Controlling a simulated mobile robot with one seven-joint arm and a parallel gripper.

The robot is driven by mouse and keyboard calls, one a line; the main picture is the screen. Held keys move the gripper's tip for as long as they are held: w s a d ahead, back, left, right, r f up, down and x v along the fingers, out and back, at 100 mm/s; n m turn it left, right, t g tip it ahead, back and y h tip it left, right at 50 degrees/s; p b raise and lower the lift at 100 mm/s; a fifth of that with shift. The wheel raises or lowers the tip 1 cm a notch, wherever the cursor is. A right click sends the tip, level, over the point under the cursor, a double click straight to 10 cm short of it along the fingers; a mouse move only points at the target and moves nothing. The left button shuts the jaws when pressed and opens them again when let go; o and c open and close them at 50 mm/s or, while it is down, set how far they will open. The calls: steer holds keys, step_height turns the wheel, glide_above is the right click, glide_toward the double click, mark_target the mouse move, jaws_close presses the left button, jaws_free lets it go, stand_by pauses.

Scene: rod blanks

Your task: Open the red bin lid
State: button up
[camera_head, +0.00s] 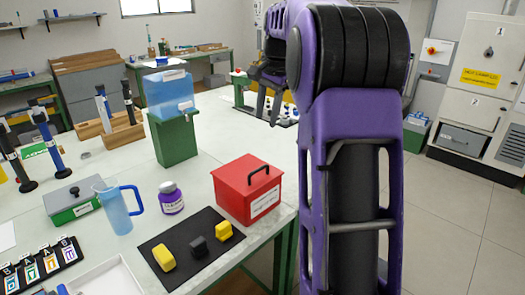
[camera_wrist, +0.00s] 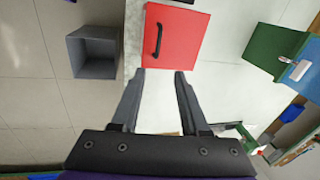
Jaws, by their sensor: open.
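The red bin (camera_head: 240,198) stands near the table's front right edge, with a white label on its front. Its red lid (camera_head: 243,174) lies shut on top and carries a black arched handle (camera_head: 265,176). In the wrist view the lid (camera_wrist: 185,42) is seen from above, with the black handle (camera_wrist: 158,39) left of its middle. My gripper (camera_wrist: 160,74) is open and empty, its two fingers pointing towards the lid but apart from the handle. In the head view my gripper (camera_head: 268,108) is above and behind the bin, partly hidden by my arm.
A black mat (camera_head: 178,225) with yellow and dark blocks lies in front of the bin. A purple jar (camera_head: 171,199) and blue jug (camera_head: 118,208) stand left. A green stand (camera_head: 175,140) bears a blue container (camera_head: 168,92) behind. A grey open box (camera_wrist: 95,52) is beside the table.

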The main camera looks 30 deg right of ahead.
mark_target(259, 169)
steer(key=shift+m, duration=0.4)
steer(key=b+x, duration=0.2)
steer(key=x, duration=1.5)
steer(key=shift+f+b, duration=0.3)
jaws_close()
stand_by(0.4)
